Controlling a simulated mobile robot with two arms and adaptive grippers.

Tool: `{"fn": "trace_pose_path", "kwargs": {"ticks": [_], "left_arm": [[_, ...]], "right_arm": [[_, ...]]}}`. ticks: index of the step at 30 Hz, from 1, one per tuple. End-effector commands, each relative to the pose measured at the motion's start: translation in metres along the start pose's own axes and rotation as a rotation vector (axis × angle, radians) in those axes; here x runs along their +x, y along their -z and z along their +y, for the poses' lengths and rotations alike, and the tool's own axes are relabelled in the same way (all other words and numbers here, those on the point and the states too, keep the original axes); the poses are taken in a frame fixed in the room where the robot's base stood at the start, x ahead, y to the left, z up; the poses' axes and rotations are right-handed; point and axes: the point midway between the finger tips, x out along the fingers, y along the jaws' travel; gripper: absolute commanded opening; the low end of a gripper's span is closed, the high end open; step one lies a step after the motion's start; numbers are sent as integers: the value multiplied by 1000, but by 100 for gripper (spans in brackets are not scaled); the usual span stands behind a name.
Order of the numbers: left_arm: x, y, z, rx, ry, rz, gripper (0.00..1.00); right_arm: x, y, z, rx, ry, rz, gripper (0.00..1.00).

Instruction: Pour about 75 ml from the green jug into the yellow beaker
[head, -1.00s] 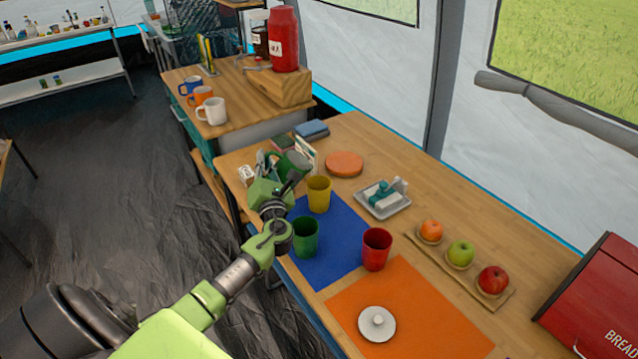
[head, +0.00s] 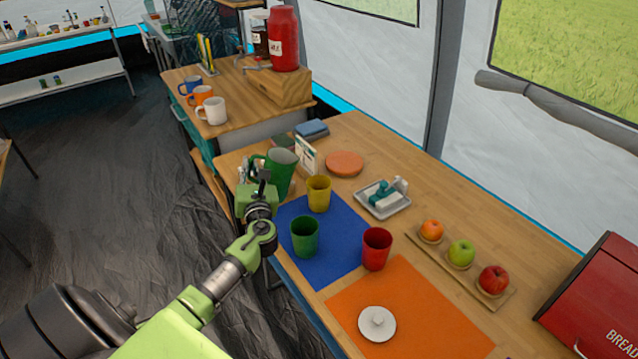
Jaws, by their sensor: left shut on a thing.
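The green jug (head: 281,172) is upright at the left side of the wooden table, just behind and left of the yellow beaker. My left gripper (head: 262,184) is shut on the jug, on its near left side; the fingers are partly hidden. I cannot tell whether the jug touches the table. The yellow beaker (head: 318,194) stands upright at the back of the blue mat (head: 339,262). What is inside the jug and the beaker cannot be made out. My right gripper is not in view.
A white card (head: 306,157) stands behind the jug. A tray (head: 381,203) with a bottle lies right of the yellow beaker. An orange mat (head: 430,310) holds a white lid.

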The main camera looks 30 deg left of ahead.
Motion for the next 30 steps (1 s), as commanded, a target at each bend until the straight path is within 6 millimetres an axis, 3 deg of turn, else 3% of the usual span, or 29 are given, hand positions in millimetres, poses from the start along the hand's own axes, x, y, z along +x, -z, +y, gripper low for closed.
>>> {"fn": "trace_pose_path", "kwargs": {"ticks": [3,10,30], "left_arm": [[2,-2,10,-110,-1,18,0],[3,18,12,-243,-1,43,0],[4,20,13,-273,-1,48,0]], "right_arm": [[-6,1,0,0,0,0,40],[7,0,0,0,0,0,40],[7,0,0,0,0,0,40]]}}
